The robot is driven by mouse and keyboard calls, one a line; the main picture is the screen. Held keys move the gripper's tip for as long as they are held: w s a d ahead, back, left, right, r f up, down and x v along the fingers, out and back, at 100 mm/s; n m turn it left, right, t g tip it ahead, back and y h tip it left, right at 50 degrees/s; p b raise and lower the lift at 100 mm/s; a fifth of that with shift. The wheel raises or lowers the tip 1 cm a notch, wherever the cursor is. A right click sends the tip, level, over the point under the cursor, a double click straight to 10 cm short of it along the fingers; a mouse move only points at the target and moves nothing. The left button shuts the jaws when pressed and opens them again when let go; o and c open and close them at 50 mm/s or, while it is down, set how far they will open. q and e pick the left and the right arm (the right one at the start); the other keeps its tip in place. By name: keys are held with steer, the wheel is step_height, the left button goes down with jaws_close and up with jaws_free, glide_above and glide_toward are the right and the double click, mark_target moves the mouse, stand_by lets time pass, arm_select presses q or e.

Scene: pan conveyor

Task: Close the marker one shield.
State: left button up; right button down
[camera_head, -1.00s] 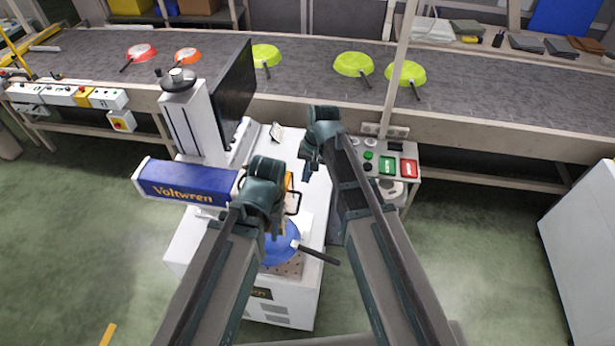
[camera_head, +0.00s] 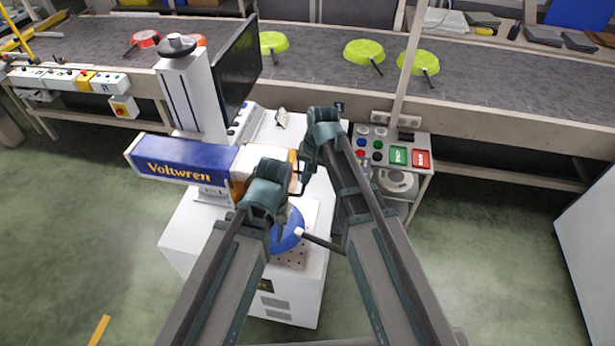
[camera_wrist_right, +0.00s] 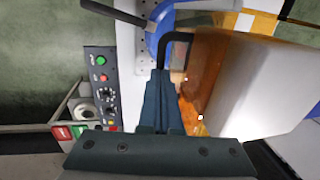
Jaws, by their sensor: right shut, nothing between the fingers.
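The marker one is the white machine with a blue "Voltwren" head (camera_head: 185,160). Its shield, with an orange pane (camera_wrist_right: 205,75), hangs below the head over the work area. A black bent handle (camera_wrist_right: 168,45) sticks out from the shield. My right gripper (camera_head: 304,172) is shut and empty; its fingertips (camera_wrist_right: 161,75) are close to the handle, and contact is unclear. A blue pan (camera_head: 290,232) with a dark handle lies on the perforated bed (camera_head: 292,258), partly hidden by my left gripper (camera_head: 280,225). The left jaws are too small and overlapped to read.
A button panel (camera_head: 385,150) with green and red buttons stands right of the machine. A dark monitor (camera_head: 238,75) is behind it. The conveyor (camera_head: 310,70) carries several green and red pans. Green floor is free on both sides.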

step_height(320, 180, down, 14)
steer(key=b, duration=1.4)
steer(key=shift+s+r, duration=0.15)
steer(key=shift+s, duration=0.15)
steer(key=shift+r, duration=0.1)
step_height(320, 180, up, 14)
steer(key=d+p, duration=0.2)
steer(key=p, duration=1.2)
steer(key=shift+d, duration=0.25)
